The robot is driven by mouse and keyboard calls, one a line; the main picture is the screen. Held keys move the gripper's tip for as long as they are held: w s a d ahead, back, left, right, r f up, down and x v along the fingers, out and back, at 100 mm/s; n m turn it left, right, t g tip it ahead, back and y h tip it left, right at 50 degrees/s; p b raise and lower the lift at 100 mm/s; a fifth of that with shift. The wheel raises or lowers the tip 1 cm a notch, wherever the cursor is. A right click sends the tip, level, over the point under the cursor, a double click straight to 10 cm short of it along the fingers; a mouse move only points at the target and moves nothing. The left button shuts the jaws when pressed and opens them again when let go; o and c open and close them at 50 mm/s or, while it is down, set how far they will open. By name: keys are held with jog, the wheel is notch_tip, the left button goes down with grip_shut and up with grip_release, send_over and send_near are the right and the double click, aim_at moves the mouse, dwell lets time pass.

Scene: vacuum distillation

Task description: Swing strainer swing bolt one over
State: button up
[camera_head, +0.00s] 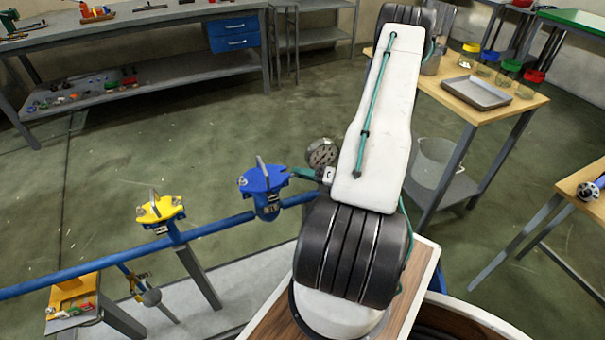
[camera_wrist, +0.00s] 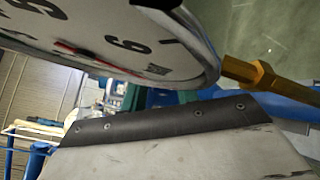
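A blue strainer body (camera_head: 266,190) sits in the blue pipe in the head view, left of my arm. An upright grey rod (camera_head: 262,166) stands at its lid, and small metal fittings show at the lid's edge. A yellow-topped unit (camera_head: 160,210) with a similar rod stands further left. I cannot tell which part is swing bolt one. A teal and dark end piece, apparently my gripper (camera_head: 305,174), reaches out from behind my white arm close to the right side of the blue lid. Contact and finger opening are unclear.
A round pressure gauge (camera_head: 322,152) is right beside my arm; its dial (camera_wrist: 90,35) fills the upper left wrist view, with a brass fitting (camera_wrist: 265,77). The blue pipe (camera_head: 90,265) runs left. A wooden-topped table (camera_head: 535,100) stands at right. Open floor lies behind.

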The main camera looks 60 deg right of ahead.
grip_shut()
jog(key=shift+s+d+f+m+t, duration=0.1)
jog(key=shift+f+m+t, duration=0.55)
jog(key=shift+m+t, duration=0.25)
jog(key=shift+f+m+t, duration=0.6)
jog(key=shift+m+t, duration=0.2)
jog(key=shift+m, duration=0.2)
grip_release()
